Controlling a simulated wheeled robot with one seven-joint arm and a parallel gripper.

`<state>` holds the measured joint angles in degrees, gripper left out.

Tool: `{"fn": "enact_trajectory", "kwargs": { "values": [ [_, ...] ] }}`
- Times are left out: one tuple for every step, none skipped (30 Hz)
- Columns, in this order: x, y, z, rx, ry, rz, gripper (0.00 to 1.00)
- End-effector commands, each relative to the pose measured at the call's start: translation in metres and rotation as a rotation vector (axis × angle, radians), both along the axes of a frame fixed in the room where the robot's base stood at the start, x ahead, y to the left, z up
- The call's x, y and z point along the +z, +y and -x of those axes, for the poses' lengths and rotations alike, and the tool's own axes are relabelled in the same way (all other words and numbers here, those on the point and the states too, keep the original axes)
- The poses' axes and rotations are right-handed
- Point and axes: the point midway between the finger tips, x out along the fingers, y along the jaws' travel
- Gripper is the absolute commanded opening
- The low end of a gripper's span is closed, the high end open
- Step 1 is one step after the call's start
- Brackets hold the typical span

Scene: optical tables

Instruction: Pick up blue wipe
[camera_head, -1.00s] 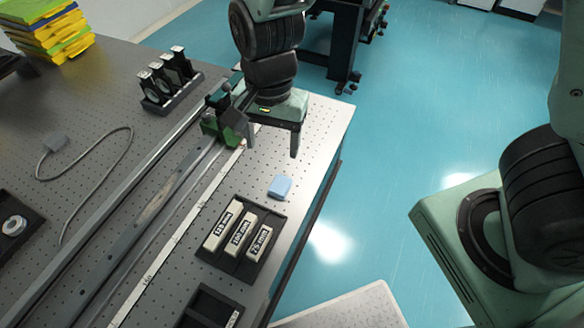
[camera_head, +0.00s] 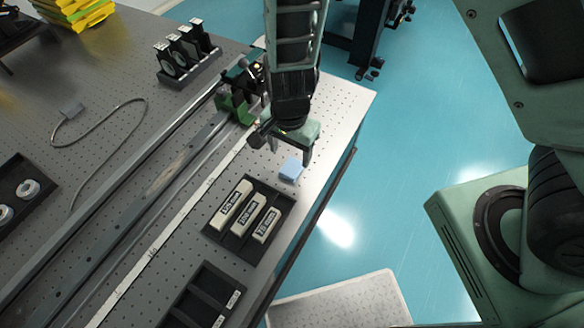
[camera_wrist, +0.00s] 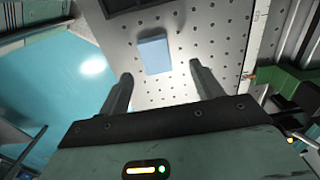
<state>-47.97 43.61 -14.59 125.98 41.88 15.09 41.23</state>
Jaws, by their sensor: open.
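The blue wipe (camera_head: 291,170) is a small light-blue folded block lying on the perforated table top (camera_head: 330,130), near its right edge. My gripper (camera_head: 290,160) is just behind and above it in the head view, fingers pointing down. In the wrist view the wipe (camera_wrist: 154,54) lies ahead of the two fingertips, between their lines, a little left of the middle. My gripper (camera_wrist: 161,72) is open and empty there, with bare table between the fingers. The wipe appears apart from both fingers.
A black tray with labelled blocks (camera_head: 284,199) sits just in front of the wipe. A long rail (camera_head: 150,192) with a green mount (camera_head: 233,108) runs to the left. The table edge and blue floor (camera_head: 440,120) are to the right. Lens holders (camera_head: 187,55) stand behind.

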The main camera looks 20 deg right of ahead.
Motion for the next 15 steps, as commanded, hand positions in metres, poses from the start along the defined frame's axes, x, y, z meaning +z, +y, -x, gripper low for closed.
{"fn": "enact_trajectory", "kwargs": {
  "values": [
    [-0.004, -0.001, 0.001, -0.001, 0.002, 0.001, 0.65],
    [-0.008, -0.001, 0.001, -0.002, 0.001, 0.001, 0.65],
    [-0.013, -0.002, 0.003, -0.003, 0.004, 0.002, 0.65],
    [-0.018, -0.003, 0.004, -0.003, 0.004, 0.002, 0.65],
    [-0.023, -0.003, 0.005, -0.003, 0.004, 0.002, 0.65],
    [-0.029, -0.005, 0.006, -0.004, 0.004, 0.002, 0.65],
    [-0.033, -0.004, 0.007, -0.003, 0.004, 0.001, 0.65],
    [-0.037, -0.004, 0.006, -0.002, 0.003, 0.001, 0.65],
    [-0.042, -0.004, 0.006, -0.002, 0.002, 0.002, 0.65],
    [-0.045, -0.004, 0.006, -0.001, 0.003, 0.001, 0.65],
    [-0.047, -0.004, 0.006, -0.001, 0.002, 0.001, 0.65],
    [-0.049, -0.004, 0.006, -0.002, 0.001, 0.001, 0.65],
    [-0.05, -0.004, 0.006, -0.002, 0.001, 0.001, 0.65],
    [-0.051, -0.003, 0.006, -0.002, 0.0, 0.0, 0.65],
    [-0.051, -0.003, 0.006, -0.001, 0.0, 0.0, 0.65]
  ]
}}
